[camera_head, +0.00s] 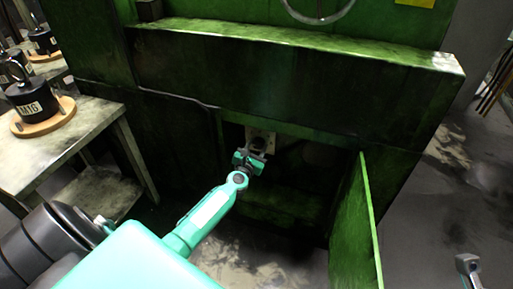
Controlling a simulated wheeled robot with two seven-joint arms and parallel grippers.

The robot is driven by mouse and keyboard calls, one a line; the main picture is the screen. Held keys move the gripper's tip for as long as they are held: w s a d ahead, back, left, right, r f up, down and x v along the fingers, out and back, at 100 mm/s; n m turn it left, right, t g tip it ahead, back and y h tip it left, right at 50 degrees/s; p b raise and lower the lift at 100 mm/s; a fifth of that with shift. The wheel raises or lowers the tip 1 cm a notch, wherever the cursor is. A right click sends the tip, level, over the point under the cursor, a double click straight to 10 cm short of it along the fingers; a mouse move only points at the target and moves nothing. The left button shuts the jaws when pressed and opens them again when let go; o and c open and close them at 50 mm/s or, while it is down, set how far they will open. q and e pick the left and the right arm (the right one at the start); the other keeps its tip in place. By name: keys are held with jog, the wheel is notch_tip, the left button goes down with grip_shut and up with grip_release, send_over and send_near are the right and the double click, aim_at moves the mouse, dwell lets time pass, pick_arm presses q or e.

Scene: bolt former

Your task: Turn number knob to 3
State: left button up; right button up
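A small pale plate (268,135) is set in a dark recess low in the front of the green machine. The number knob seems to be at this plate, but my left gripper covers most of it and no numbers can be read. My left gripper (257,146) is at the front of the plate, at the end of my teal arm. Its fingers are small and dark here, so whether they touch or hold the knob cannot be told. A small grey part (468,264) at the lower right may be my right gripper; its fingers cannot be made out.
The green machine (290,62) fills the back, with a ledge above the recess. An open green door panel (371,225) stands right of the recess. A worktable (90,128) at left holds a black M16 weight (38,100) on a wooden base. Floor at right is clear.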

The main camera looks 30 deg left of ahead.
pick_arm(q)
jog(key=c, duration=0.5)
jog(key=shift+o, duration=0.2)
